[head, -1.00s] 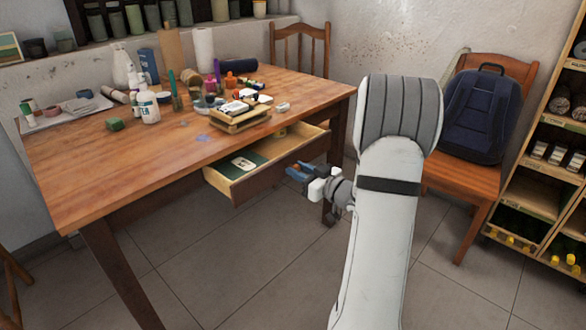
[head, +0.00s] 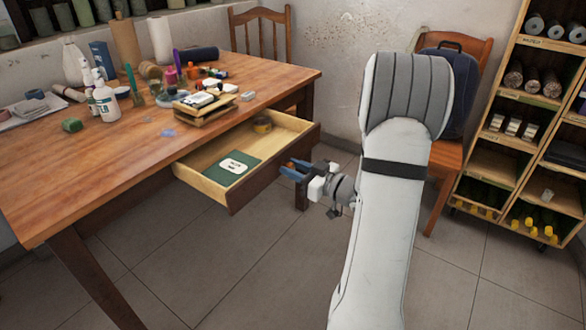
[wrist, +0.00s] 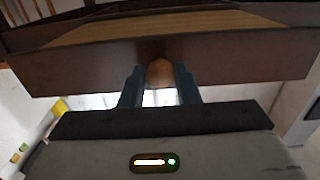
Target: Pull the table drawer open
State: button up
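The table drawer (head: 252,192) stands well out from under the wooden table (head: 120,165). My gripper (head: 291,169) is at the middle of the drawer front. In the wrist view, the blue fingers of my gripper (wrist: 160,78) stand on both sides of the round orange-brown knob (wrist: 160,71) and close on it. The dark drawer front (wrist: 235,60) spans the wrist view just beyond the fingers.
Bottles, paints and a small wooden tray (head: 205,108) stand on the tabletop. A chair with a dark backpack (head: 465,95) is behind my arm. A shelf unit (head: 505,135) stands at the right. The tiled floor (head: 235,265) in front of the drawer is clear.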

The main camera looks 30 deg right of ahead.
jog(key=o, duration=0.4)
jog(key=shift+c, duration=0.2)
jog(key=p+v, duration=0.2)
jog(key=v, duration=0.5)
jog(key=shift+s, duration=0.35)
jog(key=shift+d, duration=0.15)
